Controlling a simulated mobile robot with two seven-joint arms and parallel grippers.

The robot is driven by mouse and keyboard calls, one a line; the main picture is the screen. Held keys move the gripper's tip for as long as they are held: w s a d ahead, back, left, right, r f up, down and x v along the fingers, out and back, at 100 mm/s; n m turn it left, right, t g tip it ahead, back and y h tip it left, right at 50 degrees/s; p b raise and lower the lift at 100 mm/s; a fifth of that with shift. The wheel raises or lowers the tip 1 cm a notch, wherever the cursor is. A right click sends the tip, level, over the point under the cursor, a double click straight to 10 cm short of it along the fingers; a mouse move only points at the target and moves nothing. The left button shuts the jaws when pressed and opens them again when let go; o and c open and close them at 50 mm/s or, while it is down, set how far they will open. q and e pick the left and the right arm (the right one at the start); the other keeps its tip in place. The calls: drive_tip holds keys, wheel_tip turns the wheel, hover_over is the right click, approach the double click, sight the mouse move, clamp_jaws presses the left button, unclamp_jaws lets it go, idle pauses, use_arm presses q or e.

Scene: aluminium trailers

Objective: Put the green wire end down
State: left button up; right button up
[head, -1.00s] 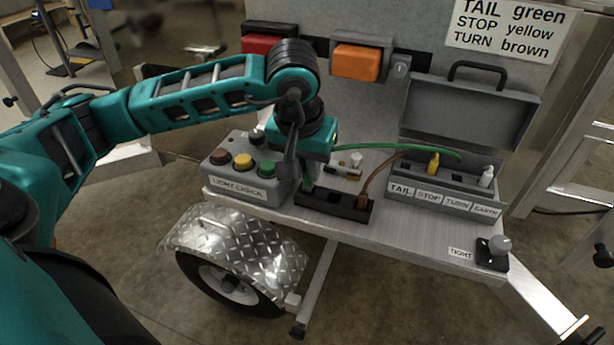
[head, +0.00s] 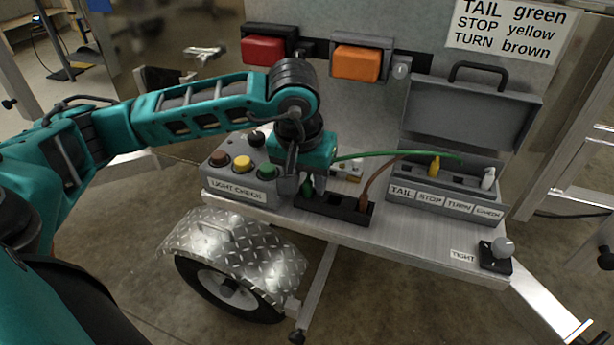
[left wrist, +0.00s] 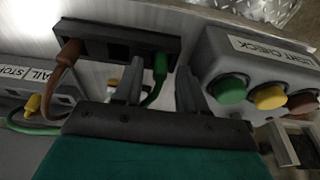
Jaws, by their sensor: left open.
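The green wire end (head: 307,187) stands at the left end of the black slotted block (head: 347,209) on the trailer bed. In the left wrist view the green wire end (left wrist: 160,66) stands at the end of the block nearest the light-check box. My left gripper (head: 303,184) is open. Its fingers (left wrist: 158,88) are on either side of the green wire end, with gaps showing. The green wire (head: 390,149) runs right to the grey open case (head: 444,204). How deep the end sits in its slot is hidden. My right gripper is out of view.
The light-check box (head: 235,188) with coloured buttons stands close left of my gripper. A brown wire end (head: 363,203) is in the block's right end. Yellow (head: 434,167) and white (head: 488,178) ends stand in the case.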

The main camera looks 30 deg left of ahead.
use_arm(q)
drive_tip(key=shift+r+p, duration=0.35)
drive_tip(key=shift+r, duration=0.15)
drive_tip(key=p+v, duration=0.3)
drive_tip(key=v, duration=0.8)
drive_tip(key=shift+r, duration=0.15)
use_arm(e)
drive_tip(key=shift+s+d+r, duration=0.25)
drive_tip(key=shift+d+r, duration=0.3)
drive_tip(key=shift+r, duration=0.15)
use_arm(q)
drive_tip(key=shift+s+d, duration=0.1)
